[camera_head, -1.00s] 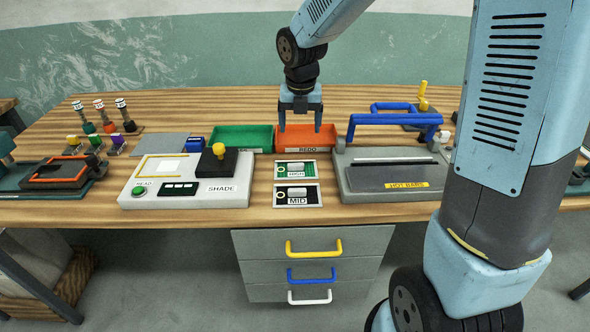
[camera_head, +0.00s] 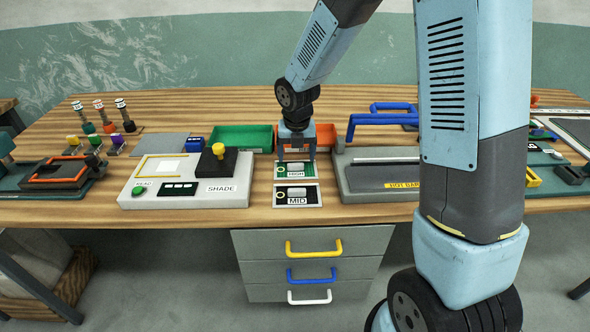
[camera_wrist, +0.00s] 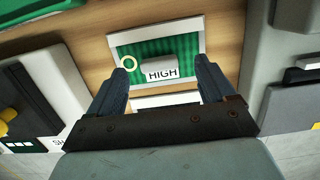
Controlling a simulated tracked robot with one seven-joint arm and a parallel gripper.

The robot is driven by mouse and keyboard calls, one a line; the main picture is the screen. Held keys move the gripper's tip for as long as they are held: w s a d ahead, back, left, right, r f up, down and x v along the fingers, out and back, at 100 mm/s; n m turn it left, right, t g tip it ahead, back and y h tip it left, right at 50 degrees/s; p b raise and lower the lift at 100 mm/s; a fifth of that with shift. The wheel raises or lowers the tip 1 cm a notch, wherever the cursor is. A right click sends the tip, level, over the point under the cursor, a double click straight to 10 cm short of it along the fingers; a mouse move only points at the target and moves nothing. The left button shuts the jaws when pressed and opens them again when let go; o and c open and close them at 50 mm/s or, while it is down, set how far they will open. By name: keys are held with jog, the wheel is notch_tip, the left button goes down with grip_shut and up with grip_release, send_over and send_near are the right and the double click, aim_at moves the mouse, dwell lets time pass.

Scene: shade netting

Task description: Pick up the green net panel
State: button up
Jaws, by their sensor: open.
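The green net panel (camera_head: 283,169) is a small flat framed panel with a "HIGH" label, lying on the wooden table. In the wrist view the panel (camera_wrist: 188,50) shows green striped netting, a white frame, a pale ring at its left and a raised white block with the label. My gripper (camera_head: 296,158) is above the panel, pointing down, with its fingers apart. In the wrist view my gripper (camera_wrist: 160,82) has its two fingers toward the left and right sides of the panel, with nothing held between them. Whether the fingertips touch it cannot be told.
A "MID" panel (camera_head: 313,196) lies just in front. The SHADE meter box (camera_head: 150,195) stands to the left and the hot bars unit (camera_head: 375,187) to the right. A green bin (camera_head: 235,136) and an orange bin (camera_head: 326,134) stand behind.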

aim_at(296, 163)
jog(key=shift+w+a+f, duration=0.1)
jog(key=shift+w+f, duration=0.1)
jog(key=shift+f, duration=1.55)
jog(key=c, duration=1.1)
jog(key=shift+r, duration=0.1)
jog(key=shift+c, duration=0.2)
